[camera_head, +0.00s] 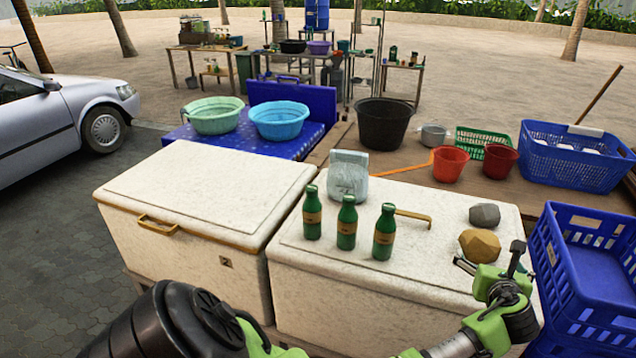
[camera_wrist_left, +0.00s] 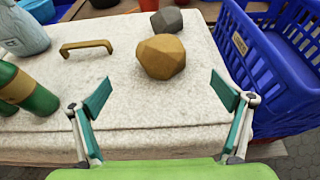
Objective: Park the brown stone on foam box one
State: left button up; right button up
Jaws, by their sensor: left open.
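The brown stone (camera_head: 479,245) is a faceted lump resting on the lid of the right white foam box (camera_head: 340,258), near its front right corner. A second white foam box (camera_head: 205,190) stands to the left, with a small mark on its front; I cannot tell which is box one. My left gripper (camera_head: 490,258) is open and empty at the front right edge of the right box. In the left wrist view, the brown stone (camera_wrist_left: 161,57) lies beyond and between the spread fingers (camera_wrist_left: 162,88), apart from them. My right gripper is not in view.
A grey stone (camera_head: 485,214) sits just behind the brown one. Three green bottles (camera_head: 346,223), a grey-blue bag (camera_head: 348,177) and a yellow handle (camera_head: 414,216) share the right lid. Blue crates (camera_head: 575,243) stand close on the right. The left lid is clear.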

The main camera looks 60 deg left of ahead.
pick_arm(q)
jog(key=s+d+r+n+t+h, duration=0.1)
jog(key=s+d+n+t+h, duration=0.45)
jog(key=n, duration=0.55)
jog(key=s+d+f+n+g+h, duration=0.1)
jog(key=s+f+n+g, duration=0.35)
jog(key=f, duration=0.75)
jog(key=s+f+n+g+h, duration=0.1)
jog(key=s+f, duration=0.7)
jog(key=f, duration=0.4)
jog(key=s+d+f+n+g+h, duration=0.1)
jog(key=s+f+n+g, duration=0.15)
jog(key=s+f, duration=0.7)
jog(key=s+a+f+n+g, duration=0.2)
jog(key=s+f, duration=0.5)
jog(key=s, duration=0.5)
jog(key=s+a+f+n+g, duration=0.2)
jog(key=s+f, duration=0.6)
jog(key=s, duration=0.4)
jog(key=s+a+f+n+g, duration=0.2)
jog(key=s+f, duration=0.5)
jog(key=s, duration=0.5)
jog(key=shift+a+f+n+g+y, duration=0.2)
jog(key=shift+n+g+y, duration=0.25)
jog(key=shift+n+g, duration=0.45)
jog(key=shift+s, duration=0.1)
